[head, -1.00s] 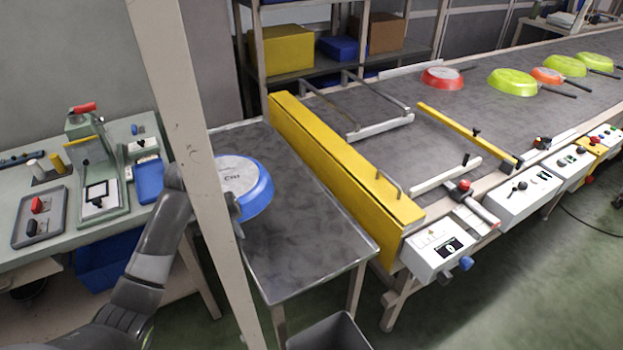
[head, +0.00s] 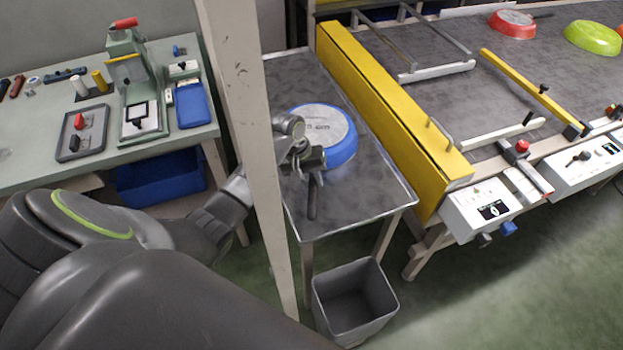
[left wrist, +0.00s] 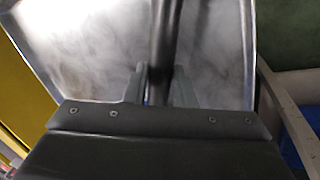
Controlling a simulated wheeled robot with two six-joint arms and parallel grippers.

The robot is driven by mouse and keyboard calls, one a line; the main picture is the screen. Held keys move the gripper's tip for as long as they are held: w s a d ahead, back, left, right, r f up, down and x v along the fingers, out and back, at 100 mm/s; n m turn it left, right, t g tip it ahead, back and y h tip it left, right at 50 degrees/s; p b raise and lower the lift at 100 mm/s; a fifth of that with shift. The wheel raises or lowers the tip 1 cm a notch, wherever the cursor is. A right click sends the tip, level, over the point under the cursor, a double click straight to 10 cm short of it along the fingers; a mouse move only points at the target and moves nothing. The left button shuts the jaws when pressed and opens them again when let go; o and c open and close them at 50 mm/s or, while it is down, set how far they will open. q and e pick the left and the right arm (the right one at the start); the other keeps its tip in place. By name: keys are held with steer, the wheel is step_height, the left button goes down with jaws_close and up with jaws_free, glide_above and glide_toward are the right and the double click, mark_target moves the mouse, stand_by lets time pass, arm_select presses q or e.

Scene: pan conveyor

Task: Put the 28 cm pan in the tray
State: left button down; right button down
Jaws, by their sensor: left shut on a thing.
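The pan (head: 345,148) is blue with a grey base and lies bottom-up over the steel table (head: 362,205). I cannot tell whether it touches the table. Its dark handle (head: 313,205) points toward the front. My left gripper (head: 312,170) is shut on the handle; the left wrist view shows the handle (left wrist: 165,35) between the two fingers (left wrist: 160,88). A blue tray (head: 193,105) and a grey tray (head: 68,150) are on the green bench. My right gripper is not in view.
A yellow barrier (head: 385,105) separates the steel table from the conveyor, where a red pan (head: 512,22) and a green pan (head: 592,38) lie. A pale post (head: 240,110) stands before the table. A grey bin (head: 353,305) is on the floor. The table's front is clear.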

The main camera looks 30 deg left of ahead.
arm_select(q)
steer(key=c, duration=1.5)
jaws_free()
steer(key=shift+s+f, duration=0.15)
steer(key=shift+c, duration=0.2)
steer(key=o, duration=0.3)
steer(key=shift+o, duration=0.2)
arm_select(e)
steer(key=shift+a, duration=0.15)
arm_select(q)
steer(key=shift+a+r, duration=0.1)
steer(key=shift+r, duration=0.3)
steer(key=v, duration=1.1)
steer(key=shift+r, duration=0.2)
